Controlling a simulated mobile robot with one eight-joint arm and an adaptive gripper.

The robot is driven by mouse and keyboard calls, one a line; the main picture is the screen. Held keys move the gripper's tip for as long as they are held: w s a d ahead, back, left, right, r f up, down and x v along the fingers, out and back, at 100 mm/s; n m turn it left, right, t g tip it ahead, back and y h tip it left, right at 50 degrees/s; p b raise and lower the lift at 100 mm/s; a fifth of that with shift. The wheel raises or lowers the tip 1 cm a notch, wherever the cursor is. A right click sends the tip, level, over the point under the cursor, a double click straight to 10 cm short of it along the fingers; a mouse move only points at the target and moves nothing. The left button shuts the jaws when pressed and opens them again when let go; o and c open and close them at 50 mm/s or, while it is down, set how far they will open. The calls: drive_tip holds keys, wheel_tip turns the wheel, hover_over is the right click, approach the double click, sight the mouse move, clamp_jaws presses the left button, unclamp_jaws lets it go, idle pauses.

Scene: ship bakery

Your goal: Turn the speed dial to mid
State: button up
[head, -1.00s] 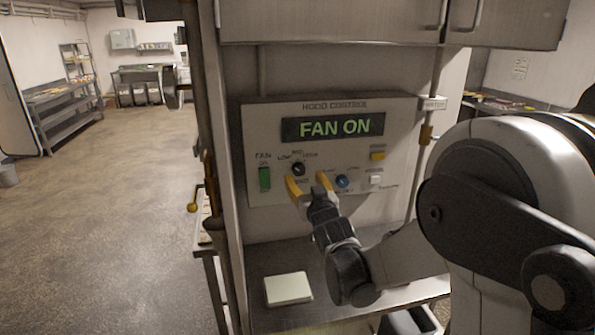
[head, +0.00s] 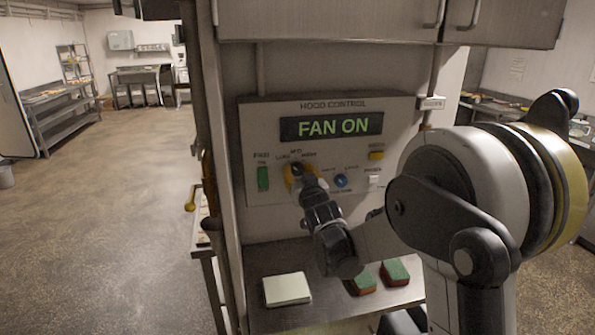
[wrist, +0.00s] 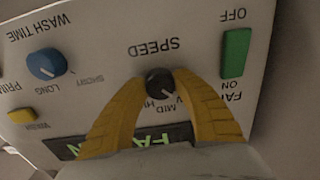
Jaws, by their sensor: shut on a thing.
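The speed dial (wrist: 160,82) is a small dark round knob with a light pointer mark, upside down in the wrist view. Its pointer slants down and to the right there, toward the low–mid side of the printed scale; the exact mark is hard to read because a finger covers part of the lettering. My gripper (wrist: 159,84) has its two yellow fingers closed on opposite sides of the dial. In the head view my gripper (head: 297,177) is at the dial on the hood control panel (head: 400,112), hiding most of it.
The display (head: 331,126) reads FAN ON. A green fan switch (head: 263,179) is left of the dial, a blue wash dial (head: 341,180) right. Yellow (head: 376,155) and white (head: 374,179) buttons sit farther right. A pale pad (head: 287,289) and sponges (head: 395,272) lie on the counter below.

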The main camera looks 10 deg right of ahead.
drive_tip(key=shift+m, duration=0.3)
drive_tip(key=m, duration=0.4)
drive_tip(key=shift+b, duration=0.4)
drive_tip(key=shift+m, duration=2.1)
drive_tip(key=o, duration=1.2)
drive_tip(key=shift+o, duration=0.2)
drive_tip(key=shift+s, duration=0.1)
drive_tip(key=s, duration=1.1)
drive_tip(key=shift+s, duration=0.4)
